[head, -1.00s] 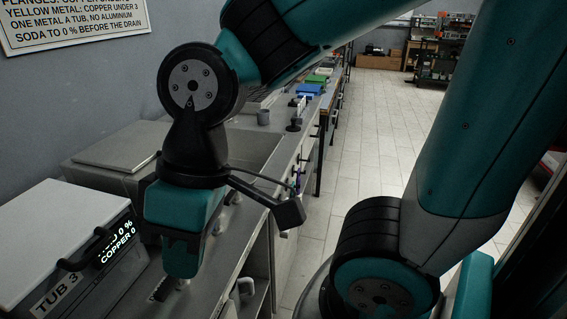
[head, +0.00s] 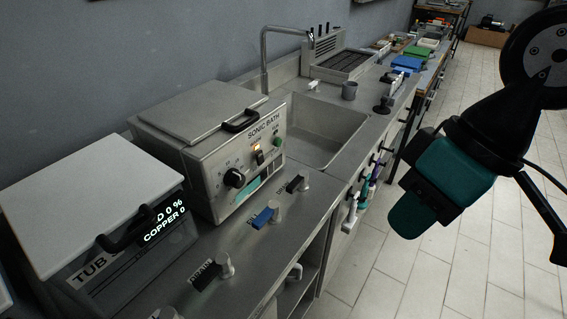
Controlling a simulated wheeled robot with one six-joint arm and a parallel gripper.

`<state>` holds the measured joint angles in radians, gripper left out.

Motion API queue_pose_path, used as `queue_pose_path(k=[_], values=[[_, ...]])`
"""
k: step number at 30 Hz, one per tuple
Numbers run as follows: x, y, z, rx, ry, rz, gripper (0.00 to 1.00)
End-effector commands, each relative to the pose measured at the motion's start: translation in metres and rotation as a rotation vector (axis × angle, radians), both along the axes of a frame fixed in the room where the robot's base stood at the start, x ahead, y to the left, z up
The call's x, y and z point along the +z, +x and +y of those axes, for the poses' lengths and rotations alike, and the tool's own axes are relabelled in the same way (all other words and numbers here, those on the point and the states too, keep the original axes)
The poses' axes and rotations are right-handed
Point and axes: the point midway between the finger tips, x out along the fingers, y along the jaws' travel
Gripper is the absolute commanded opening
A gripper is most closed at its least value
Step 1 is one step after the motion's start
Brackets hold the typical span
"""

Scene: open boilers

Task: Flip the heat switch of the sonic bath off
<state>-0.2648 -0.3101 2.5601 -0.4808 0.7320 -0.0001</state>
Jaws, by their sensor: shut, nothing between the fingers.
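The sonic bath (head: 212,158) is a grey metal box with a lid and a black handle, standing on the steel counter. Its front panel carries a black dial (head: 234,178), a small switch with an orange-lit part (head: 259,157) and a round green button (head: 277,142). I cannot tell which way the switch is set. My gripper (head: 405,218) is at the right, over the floor beyond the counter's front edge, well apart from the bath. It is shut and empty; its fingertips are hard to make out.
Tub 3 (head: 90,205) with a white lid stands left of the bath. Bottles (head: 352,210) hang on the counter's front. The tiled floor at right is clear.

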Motion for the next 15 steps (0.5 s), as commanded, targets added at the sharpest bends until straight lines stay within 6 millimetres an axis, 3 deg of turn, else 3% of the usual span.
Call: queue_pose_path(k=[5, 8, 11, 15], values=[[-0.007, 0.003, 0.003, -0.01, 0.017, 0.0, 0.0], [-0.032, 0.016, 0.016, -0.055, 0.099, 0.005, 0.0], [-0.07, 0.043, 0.04, -0.164, 0.273, 0.016, 0.0], [-0.113, 0.094, 0.066, -0.418, 0.599, 0.057, 0.0]])
